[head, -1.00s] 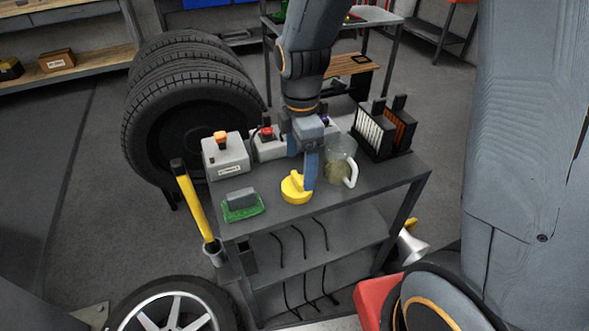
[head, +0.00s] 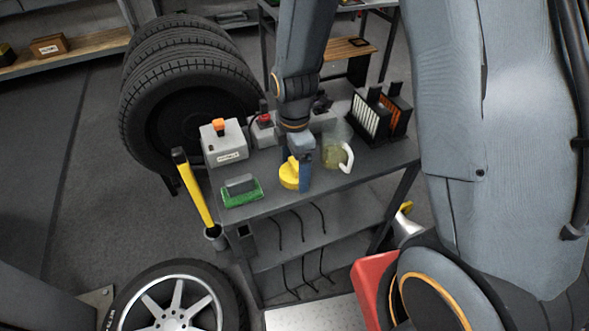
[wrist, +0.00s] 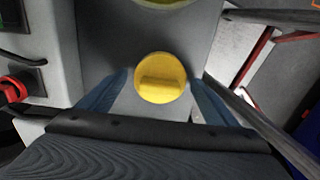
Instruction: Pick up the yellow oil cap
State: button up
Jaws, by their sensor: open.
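The yellow oil cap (head: 289,174) lies on the top of the grey cart, near its front edge. In the wrist view the round cap (wrist: 160,78) with its raised grip bar sits centred, just beyond and between my two blue fingers. My gripper (head: 303,182) is open and points down at the cap; one finger hides part of the cap's right side in the head view. In the wrist view my gripper (wrist: 158,98) has a finger on each side of the cap, with gaps visible.
A clear jug with a white handle (head: 338,153) stands close on the right. Filters (head: 381,116) stand at the right back.

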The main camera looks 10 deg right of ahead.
jog(key=shift+c, duration=0.5)
jog(key=c, duration=1)
jog(key=shift+c, duration=0.2)
